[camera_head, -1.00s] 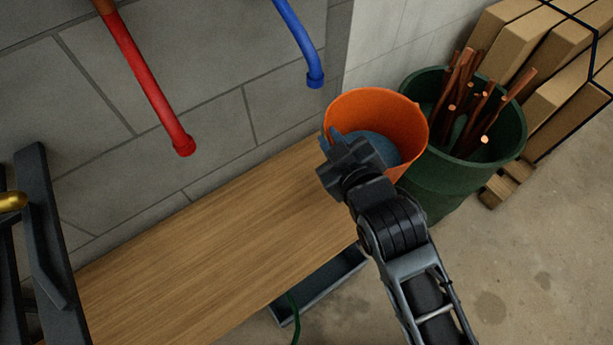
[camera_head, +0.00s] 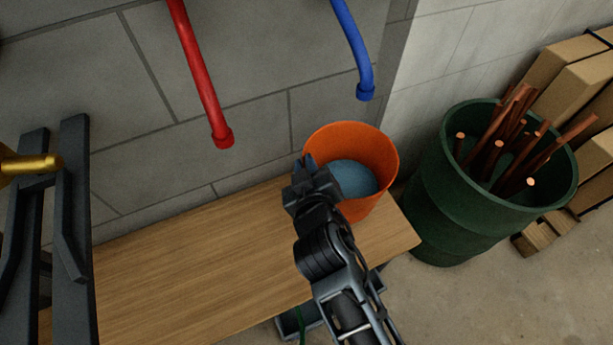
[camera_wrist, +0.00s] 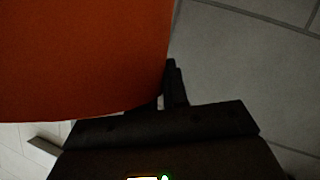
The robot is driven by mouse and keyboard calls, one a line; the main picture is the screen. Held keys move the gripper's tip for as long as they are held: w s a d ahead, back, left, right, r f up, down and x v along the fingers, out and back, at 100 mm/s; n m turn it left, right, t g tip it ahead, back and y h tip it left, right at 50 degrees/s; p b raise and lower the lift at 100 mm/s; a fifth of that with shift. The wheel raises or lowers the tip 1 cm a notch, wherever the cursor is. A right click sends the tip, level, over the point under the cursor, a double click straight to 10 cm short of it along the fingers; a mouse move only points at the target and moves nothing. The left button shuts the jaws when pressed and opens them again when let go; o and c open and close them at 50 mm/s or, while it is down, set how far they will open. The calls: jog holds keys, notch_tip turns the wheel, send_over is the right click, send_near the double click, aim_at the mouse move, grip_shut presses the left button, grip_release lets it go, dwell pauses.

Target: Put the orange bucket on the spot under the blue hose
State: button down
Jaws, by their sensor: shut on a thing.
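The orange bucket (camera_head: 383,153), with a blue-grey inside bottom, is upright at the right end of the wooden bench (camera_head: 190,255). My gripper (camera_head: 312,172) is shut on the left side of its rim. The bucket's base is partly hidden, and I cannot tell whether it touches the wood. The blue hose (camera_head: 353,45) hangs from above, its open end above the bucket's back rim in the picture. In the wrist view the bucket's orange wall (camera_wrist: 85,55) fills the upper left, against the dark gripper finger (camera_wrist: 173,85).
A red hose (camera_head: 200,75) hangs to the left against the block wall. A green barrel (camera_head: 440,205) of copper pipes stands to the right, apart from the bucket. A dark rack (camera_head: 75,200) with a brass piece is at the far left. The middle of the bench is clear.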

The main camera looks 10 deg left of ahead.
jog(key=shift+f+b, duration=0.3)
jog(key=shift+f, duration=1.45)
jog(key=shift+f, duration=0.15)
jog(key=c, duration=1.1)
grip_release()
jog(key=shift+f, duration=0.1)
jog(key=v, duration=1.2)
jog(key=shift+d, duration=0.1)
